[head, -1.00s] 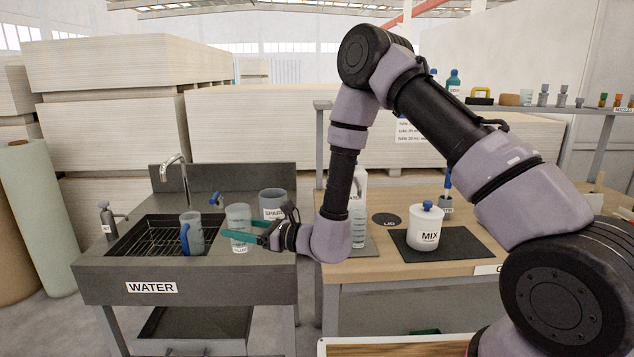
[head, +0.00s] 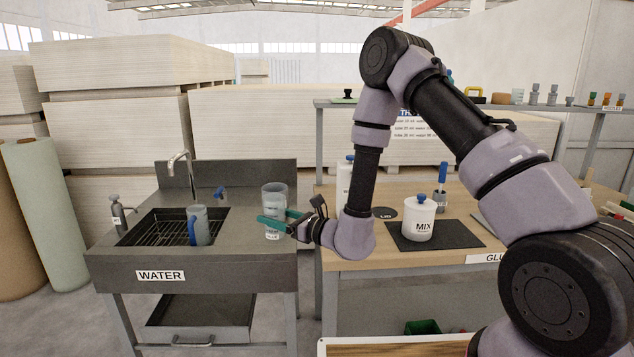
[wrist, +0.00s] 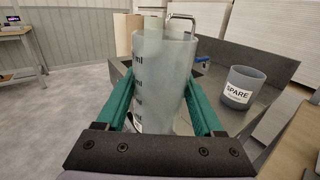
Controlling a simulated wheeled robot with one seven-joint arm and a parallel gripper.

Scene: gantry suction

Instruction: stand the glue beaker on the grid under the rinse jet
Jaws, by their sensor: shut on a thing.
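The glue beaker (head: 273,234) is a clear, greyish cup with a label low on its front. My gripper (head: 271,220) has its green fingers shut around it, and it stands upright between them in the wrist view (wrist: 160,85). It is at the right part of the sink counter, right of the basin; I cannot tell how far above the counter it is. The dark wire grid (head: 160,230) lies in the basin to the left.
A blue-handled jug (head: 200,226) stands on the grid's right side. A curved tap (head: 186,165) rises behind the basin. The spare beaker (wrist: 242,88) stands on the counter, right of the held beaker in the wrist view. The grid's left part is free.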

